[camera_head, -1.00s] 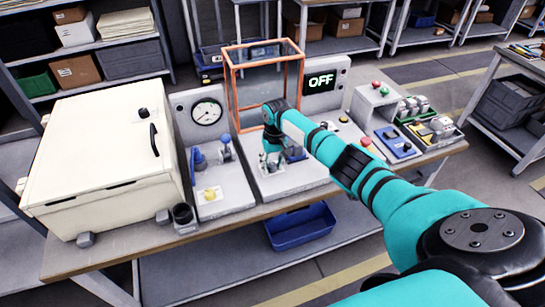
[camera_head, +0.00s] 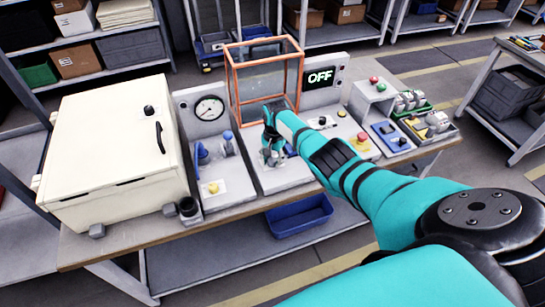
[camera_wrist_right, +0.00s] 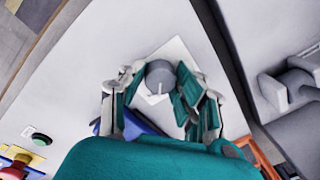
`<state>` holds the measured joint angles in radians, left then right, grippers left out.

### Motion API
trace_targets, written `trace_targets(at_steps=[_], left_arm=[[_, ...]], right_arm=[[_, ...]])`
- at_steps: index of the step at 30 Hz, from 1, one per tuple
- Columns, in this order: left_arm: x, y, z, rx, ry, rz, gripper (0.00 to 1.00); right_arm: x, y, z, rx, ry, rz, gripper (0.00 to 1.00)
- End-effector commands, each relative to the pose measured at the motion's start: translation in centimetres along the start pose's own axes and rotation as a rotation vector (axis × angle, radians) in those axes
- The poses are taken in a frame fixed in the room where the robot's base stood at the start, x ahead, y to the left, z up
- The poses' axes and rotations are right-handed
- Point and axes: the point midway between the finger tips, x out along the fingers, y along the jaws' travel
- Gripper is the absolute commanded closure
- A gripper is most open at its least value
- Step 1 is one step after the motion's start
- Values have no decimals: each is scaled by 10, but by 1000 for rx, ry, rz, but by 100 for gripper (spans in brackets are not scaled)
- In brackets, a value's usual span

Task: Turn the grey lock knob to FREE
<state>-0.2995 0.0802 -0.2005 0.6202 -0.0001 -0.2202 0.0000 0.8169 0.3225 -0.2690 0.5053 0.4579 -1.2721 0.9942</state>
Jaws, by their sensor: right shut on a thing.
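The grey lock knob (camera_wrist_right: 160,77) is a round knob with a pale pointer mark, on a white square plate in the right wrist view. The mark points towards the bottom of that view. My right gripper (camera_wrist_right: 153,88) has its teal fingers on either side of the knob and is shut on it. In the head view my right gripper (camera_head: 272,155) is low over the front of the middle grey panel, and hides the knob there. The display (camera_head: 321,78) reads OFF. I cannot read any FREE label. My left gripper is not in view.
An orange-framed clear box (camera_head: 265,85) stands behind my gripper. A dial gauge (camera_head: 209,108) and blue levers are on the left panel, beside a large cream cabinet (camera_head: 105,150). A red button (camera_head: 362,137) is to the right. A blue bin (camera_head: 299,216) is below the table's front edge.

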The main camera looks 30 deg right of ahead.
Motion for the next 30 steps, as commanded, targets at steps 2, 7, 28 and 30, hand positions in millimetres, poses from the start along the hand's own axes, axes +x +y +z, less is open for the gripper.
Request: trace_targets(at_steps=[2, 7, 28, 30], left_arm=[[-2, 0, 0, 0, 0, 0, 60], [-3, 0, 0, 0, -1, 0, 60], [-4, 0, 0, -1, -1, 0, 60], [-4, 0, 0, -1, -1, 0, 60]], right_arm=[[-2, -1, -1, 26, 4, -3, 100], [-2, -1, -2, 60, 7, -3, 100], [-1, -1, -1, 70, 6, -3, 45], [-1, -1, -1, 69, 5, -2, 45]])
